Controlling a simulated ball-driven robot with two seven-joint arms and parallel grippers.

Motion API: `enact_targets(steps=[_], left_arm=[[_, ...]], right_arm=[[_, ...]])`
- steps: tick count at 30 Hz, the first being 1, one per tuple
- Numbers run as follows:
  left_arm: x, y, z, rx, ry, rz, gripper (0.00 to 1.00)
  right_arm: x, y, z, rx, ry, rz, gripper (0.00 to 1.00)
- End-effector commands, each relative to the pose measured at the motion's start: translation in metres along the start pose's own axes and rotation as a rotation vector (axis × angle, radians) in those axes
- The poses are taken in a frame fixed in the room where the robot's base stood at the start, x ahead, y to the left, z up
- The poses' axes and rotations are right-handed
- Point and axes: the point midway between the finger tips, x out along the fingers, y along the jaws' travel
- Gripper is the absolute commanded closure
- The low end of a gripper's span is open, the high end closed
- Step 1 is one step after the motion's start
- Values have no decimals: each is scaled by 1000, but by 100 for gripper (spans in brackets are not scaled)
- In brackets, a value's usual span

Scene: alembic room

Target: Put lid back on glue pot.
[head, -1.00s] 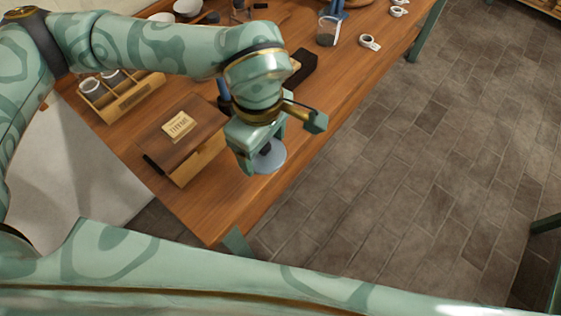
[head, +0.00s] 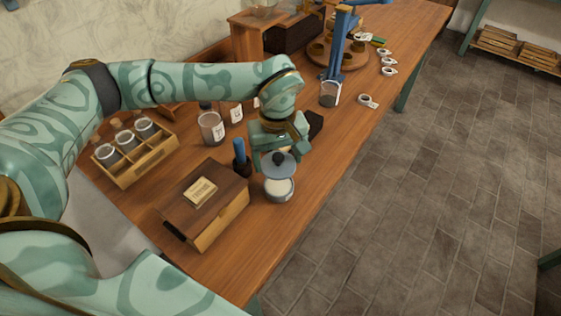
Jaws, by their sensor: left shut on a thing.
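The lid (head: 284,169) is a blue-grey disc with a dark knob. My left gripper (head: 277,158) points down and is shut on the lid by its knob. The glue pot (head: 279,195) is a small grey pot on the table, just below the lid in the head view. Pale contents show in its mouth under the near edge of the lid, so the lid does not cover it fully. The lid looks a little above the pot's rim, and its far side is hidden by the gripper. My right gripper is not in view.
A wooden box (head: 229,219) stands left of the pot, close by. A blue-handled tool (head: 240,153) stands behind the box. A jar (head: 211,128) and a rack of jars (head: 150,168) are further left. The table (head: 303,200) is clear right of the pot.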

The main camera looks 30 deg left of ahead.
Motion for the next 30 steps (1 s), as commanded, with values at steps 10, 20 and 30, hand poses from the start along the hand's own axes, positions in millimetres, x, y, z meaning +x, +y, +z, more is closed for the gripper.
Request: enact_targets(steps=[10, 20, 30], left_arm=[[2, 1, -1, 120, 0, 1, 49], [28, 1, -1, 123, -3, -1, 49], [59, 1, -1, 122, -1, 0, 49]], right_arm=[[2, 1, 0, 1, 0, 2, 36], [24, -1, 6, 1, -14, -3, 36], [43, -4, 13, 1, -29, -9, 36]])
